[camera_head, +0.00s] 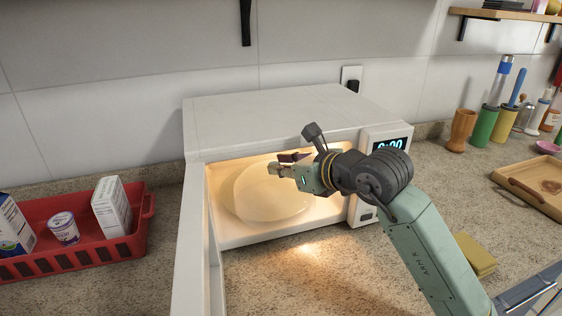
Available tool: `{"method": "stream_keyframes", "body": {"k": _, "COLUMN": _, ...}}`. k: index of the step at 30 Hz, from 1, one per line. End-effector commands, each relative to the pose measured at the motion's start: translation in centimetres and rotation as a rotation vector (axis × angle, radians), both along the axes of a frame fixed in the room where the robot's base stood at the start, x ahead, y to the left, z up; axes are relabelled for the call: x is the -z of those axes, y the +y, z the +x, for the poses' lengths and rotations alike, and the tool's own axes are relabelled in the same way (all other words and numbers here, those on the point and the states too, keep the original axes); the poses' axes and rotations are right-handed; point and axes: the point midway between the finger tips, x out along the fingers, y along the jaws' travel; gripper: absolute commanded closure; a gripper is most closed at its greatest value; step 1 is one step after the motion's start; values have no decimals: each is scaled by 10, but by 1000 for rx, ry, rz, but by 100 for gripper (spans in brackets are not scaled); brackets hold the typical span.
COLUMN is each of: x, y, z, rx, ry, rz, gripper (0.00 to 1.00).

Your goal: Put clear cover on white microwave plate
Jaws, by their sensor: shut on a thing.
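The white microwave plate (232,211) lies inside the lit microwave (270,112), whose door is open. The clear cover (268,192) shows as a pale translucent dome over the plate area. I cannot tell whether its rim touches the plate. My gripper (279,166) reaches into the microwave opening from the right. It is shut on the clear cover near its upper part. The fingers hide the exact grip point.
The open microwave door (190,245) stands at the left of the opening. A red basket (85,252) with cartons and a cup is left. A yellow sponge or cloth (474,256), wooden tray (530,184) and several utensil holders (486,126) are right. Front counter is mostly clear.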

Motion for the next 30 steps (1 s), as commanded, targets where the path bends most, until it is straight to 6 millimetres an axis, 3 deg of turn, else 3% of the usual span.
{"method": "stream_keyframes", "body": {"k": 5, "x": 3, "y": 1, "z": 0, "rx": -3, "ry": -1, "rz": -1, "gripper": 100}}
{"method": "stream_keyframes", "body": {"k": 6, "x": 2, "y": 1, "z": 0, "rx": -2, "ry": 0, "rz": 0, "gripper": 80}}
{"method": "stream_keyframes", "body": {"k": 15, "x": 1, "y": 1, "z": 0, "rx": -3, "ry": -1, "rz": -1, "gripper": 60}}
{"method": "stream_keyframes", "body": {"k": 26, "x": -2, "y": 1, "z": 0, "rx": -3, "ry": -1, "rz": -1, "gripper": 60}}
{"method": "stream_keyframes", "body": {"k": 30, "x": -5, "y": -11, "z": -12, "rx": 2, "ry": -3, "rz": -3, "gripper": 60}}
